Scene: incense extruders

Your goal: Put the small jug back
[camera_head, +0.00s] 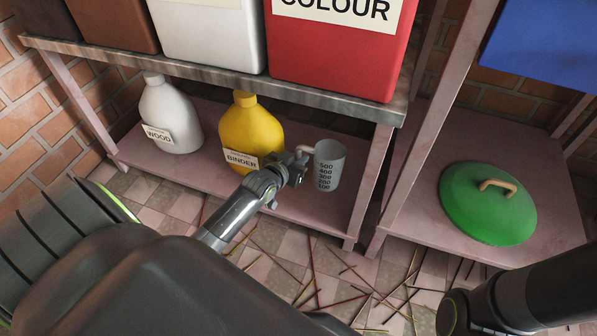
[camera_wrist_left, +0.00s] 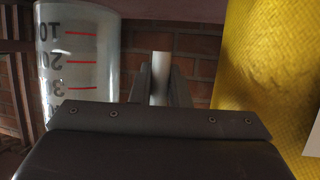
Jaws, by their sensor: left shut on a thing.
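The small jug (camera_head: 328,172) is a clear measuring cup with dark numbers, upright at the lower shelf, just right of the yellow BINDER bottle. My left gripper (camera_head: 300,163) is shut on its pale handle, on the jug's left side. In the left wrist view the jug (camera_wrist_left: 82,65) fills the left, with red lines, and the pale handle (camera_wrist_left: 160,72) stands between the fingers of my left gripper (camera_wrist_left: 165,85). I cannot tell whether the jug's base touches the shelf. My right arm shows at the lower right, but its gripper is not in view.
The yellow bottle (camera_head: 246,128) stands close left of the gripper, and a white WOOD bottle (camera_head: 170,118) farther left. The upper shelf edge (camera_head: 215,77) overhangs. A green lid (camera_head: 480,210) lies on the right shelf. Thin sticks (camera_head: 313,270) litter the floor.

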